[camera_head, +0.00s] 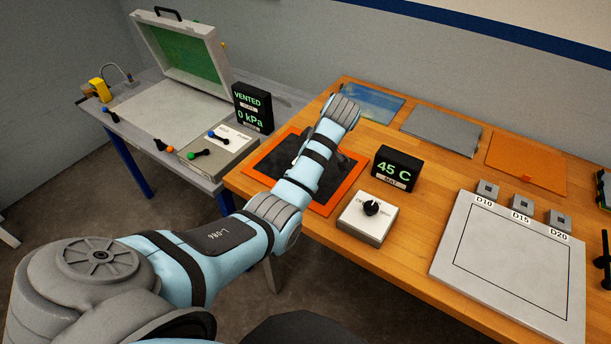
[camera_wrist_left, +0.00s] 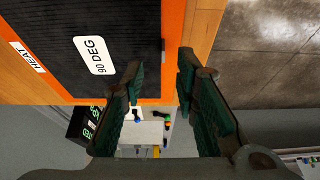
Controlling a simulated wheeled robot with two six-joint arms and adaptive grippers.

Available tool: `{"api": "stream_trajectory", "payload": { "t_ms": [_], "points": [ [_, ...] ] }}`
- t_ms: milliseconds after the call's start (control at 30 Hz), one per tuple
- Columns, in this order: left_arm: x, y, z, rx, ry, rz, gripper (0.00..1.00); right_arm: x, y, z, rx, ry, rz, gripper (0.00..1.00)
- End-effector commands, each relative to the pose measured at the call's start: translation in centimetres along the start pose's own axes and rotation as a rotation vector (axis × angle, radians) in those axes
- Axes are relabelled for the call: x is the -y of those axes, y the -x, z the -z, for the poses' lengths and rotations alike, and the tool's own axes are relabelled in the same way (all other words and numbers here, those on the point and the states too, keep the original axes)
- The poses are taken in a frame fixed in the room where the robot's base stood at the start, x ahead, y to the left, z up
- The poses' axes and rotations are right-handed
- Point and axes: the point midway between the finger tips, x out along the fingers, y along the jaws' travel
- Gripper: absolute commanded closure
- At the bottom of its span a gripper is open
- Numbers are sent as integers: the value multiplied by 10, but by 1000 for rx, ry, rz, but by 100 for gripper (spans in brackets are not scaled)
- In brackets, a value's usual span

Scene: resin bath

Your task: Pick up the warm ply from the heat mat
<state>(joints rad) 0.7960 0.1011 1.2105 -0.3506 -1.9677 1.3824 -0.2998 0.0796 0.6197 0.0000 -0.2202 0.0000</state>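A dark sheet (camera_wrist_left: 50,25) with a white 90 DEG label (camera_wrist_left: 95,56) fills the inside of the orange-bordered heat mat (camera_wrist_left: 173,40) in the left wrist view. I cannot clearly tell the ply from the mat's own dark surface. The heat mat (camera_head: 345,189) lies on the wooden bench in the head view, partly hidden by my left arm. My left gripper (camera_wrist_left: 160,66) is open, with its fingers apart near the mat's orange edge and nothing seen between them. Its fingers are mostly hidden by the arm in the head view. My right gripper is out of view.
A 45 C display (camera_head: 395,169) and a knob box (camera_head: 368,219) stand right of the mat. A white plate (camera_head: 500,262) lies further right. Blue (camera_head: 366,103), grey (camera_head: 441,131) and orange (camera_head: 526,163) sheets lie behind. An open-lidded vacuum table (camera_head: 150,108) stands left.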

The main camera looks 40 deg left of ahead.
Motion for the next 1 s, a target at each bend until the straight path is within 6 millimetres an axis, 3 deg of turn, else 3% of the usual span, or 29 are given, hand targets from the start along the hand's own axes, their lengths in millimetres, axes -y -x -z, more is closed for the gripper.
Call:
{"api": "stream_trajectory", "payload": {
  "t_ms": [400, 600, 767, 1000],
  "points": [
    [6, -64, 4, 0, -1, 0, 72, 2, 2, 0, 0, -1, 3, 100],
    [6, -64, 4, 1, -2, -1, 72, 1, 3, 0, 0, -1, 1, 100],
    [6, -64, 4, 1, -2, -1, 98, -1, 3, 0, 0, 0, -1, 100],
    [6, -64, 4, 1, -2, -1, 100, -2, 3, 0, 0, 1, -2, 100]
  ]
}}
